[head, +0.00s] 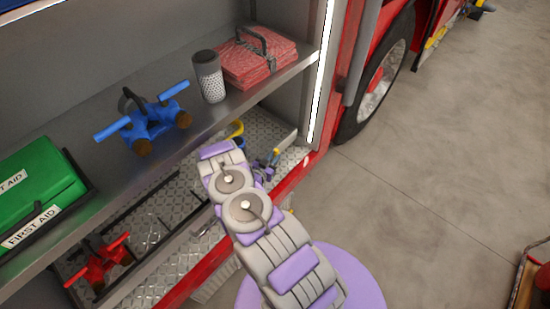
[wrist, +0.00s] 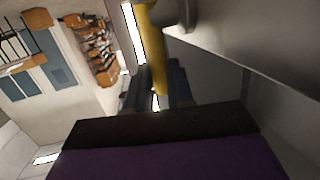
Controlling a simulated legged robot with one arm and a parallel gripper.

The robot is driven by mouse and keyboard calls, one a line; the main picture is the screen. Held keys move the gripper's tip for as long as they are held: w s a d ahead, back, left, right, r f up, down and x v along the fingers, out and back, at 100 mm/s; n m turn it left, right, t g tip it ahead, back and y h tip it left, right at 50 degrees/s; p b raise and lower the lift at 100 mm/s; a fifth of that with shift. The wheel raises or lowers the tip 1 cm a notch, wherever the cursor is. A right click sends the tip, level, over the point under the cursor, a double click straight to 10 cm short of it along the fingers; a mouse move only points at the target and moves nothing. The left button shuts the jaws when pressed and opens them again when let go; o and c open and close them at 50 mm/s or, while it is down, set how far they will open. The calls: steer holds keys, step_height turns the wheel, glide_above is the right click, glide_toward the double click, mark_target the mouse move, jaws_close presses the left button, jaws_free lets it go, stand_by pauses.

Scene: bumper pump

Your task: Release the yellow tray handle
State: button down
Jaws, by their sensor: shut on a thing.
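The yellow tray handle (wrist: 151,45) runs down from the top of the wrist view as a smooth bar. Its lower end sits between the two dark fingers of my gripper (wrist: 156,92), which is shut on it. In the head view a small curved yellow piece (head: 236,130) shows beside my arm at the lower compartment. I cannot tell whether it is the same handle. My arm covers the middle of the lower tray (head: 160,215) in the head view, and my gripper's fingers are not clear there.
The upper shelf holds a green first aid box (head: 38,190), a blue valve fitting (head: 148,122), a grey cup (head: 209,76) and folded red cloth (head: 255,60). A red valve (head: 100,262) lies lower left.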

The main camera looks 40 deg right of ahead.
steer(key=shift+a+f+t+h+b, duration=0.15)
steer(key=shift+a+t+h+b, duration=0.15)
steer(key=shift+a+h+b, duration=0.45)
steer(key=shift+d, duration=0.15)
steer(key=c, duration=1)
jaws_free()
steer(key=p+v, duration=0.1)
steer(key=v, duration=1.6)
steer(key=shift+a+f, duration=0.25)
steer(key=shift+f, duration=0.1)
steer(key=shift+w, duration=0.1)
